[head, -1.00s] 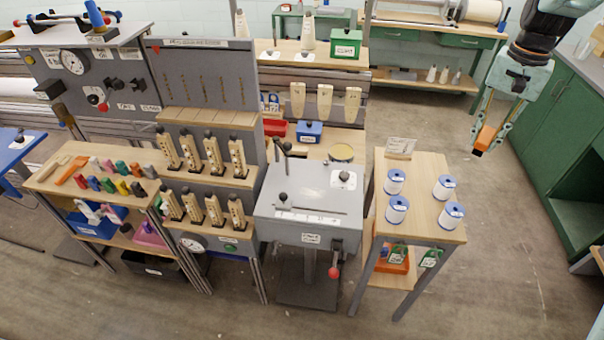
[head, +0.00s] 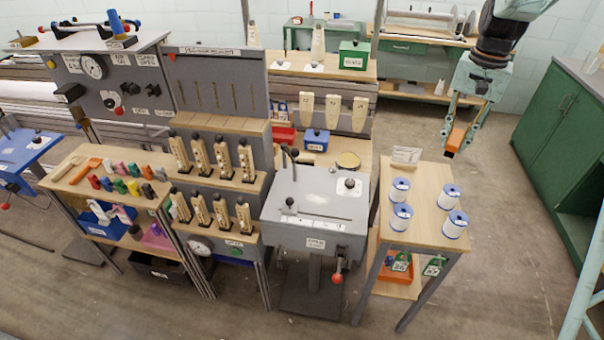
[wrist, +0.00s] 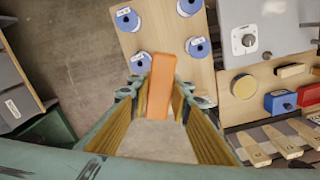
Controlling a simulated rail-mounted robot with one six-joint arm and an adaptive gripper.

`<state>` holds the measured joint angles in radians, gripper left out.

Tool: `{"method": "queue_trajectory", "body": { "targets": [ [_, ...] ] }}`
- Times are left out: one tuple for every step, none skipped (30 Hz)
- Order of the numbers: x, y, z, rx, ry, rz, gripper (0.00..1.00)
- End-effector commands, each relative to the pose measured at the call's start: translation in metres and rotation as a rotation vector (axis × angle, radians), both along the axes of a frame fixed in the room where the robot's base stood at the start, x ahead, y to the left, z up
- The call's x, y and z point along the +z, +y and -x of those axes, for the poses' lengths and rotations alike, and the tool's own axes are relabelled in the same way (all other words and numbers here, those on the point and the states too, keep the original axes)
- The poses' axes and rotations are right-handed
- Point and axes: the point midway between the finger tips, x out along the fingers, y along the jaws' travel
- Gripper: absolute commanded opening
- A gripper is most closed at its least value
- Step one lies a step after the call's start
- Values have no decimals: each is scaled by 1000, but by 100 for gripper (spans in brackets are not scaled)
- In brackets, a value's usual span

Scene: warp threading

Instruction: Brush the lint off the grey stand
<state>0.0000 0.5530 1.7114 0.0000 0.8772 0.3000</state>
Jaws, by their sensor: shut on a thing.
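The grey stand (head: 325,186) is a pedestal with a sloped grey top, a slot, a black lever and a white plate with a black knob. Part of its top shows at the upper right of the wrist view (wrist: 285,22). I cannot make out lint on it. My gripper (head: 456,132) is in the air behind and right of the spool table, well right of the stand. It is shut on an orange block-like piece with a dark end, which looks like a brush. The orange piece (wrist: 159,88) sits between the fingers in the wrist view.
A wooden table (head: 424,216) with several blue-and-white spools and a small sign stands between my gripper and the stand. A rack of bobbins (head: 215,160) is left of the stand. Green cabinets (head: 560,120) stand at the right. The floor between is clear.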

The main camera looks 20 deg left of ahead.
Motion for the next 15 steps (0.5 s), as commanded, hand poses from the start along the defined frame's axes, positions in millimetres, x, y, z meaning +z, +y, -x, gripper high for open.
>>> {"method": "queue_trajectory", "body": {
  "targets": [
    [0,0,0,1,0,0,10],
    [0,1,0,1,0,0,10],
    [0,2,0,4,0,0,10],
    [-1,3,0,6,0,0,10],
    [-1,4,0,10,0,0,10],
    [-2,7,0,16,1,0,10],
    [-2,9,0,22,1,0,10],
    [-3,12,0,29,1,0,10],
    [-5,16,-1,41,2,-1,10],
    [-6,20,-1,52,2,0,10],
    [-7,25,-1,64,2,0,10],
    [-9,32,-1,82,2,0,10],
    [-11,38,-1,97,2,0,10],
    [-12,44,-1,113,2,-1,10],
    [-15,52,-2,137,1,0,10]
  ]
}}
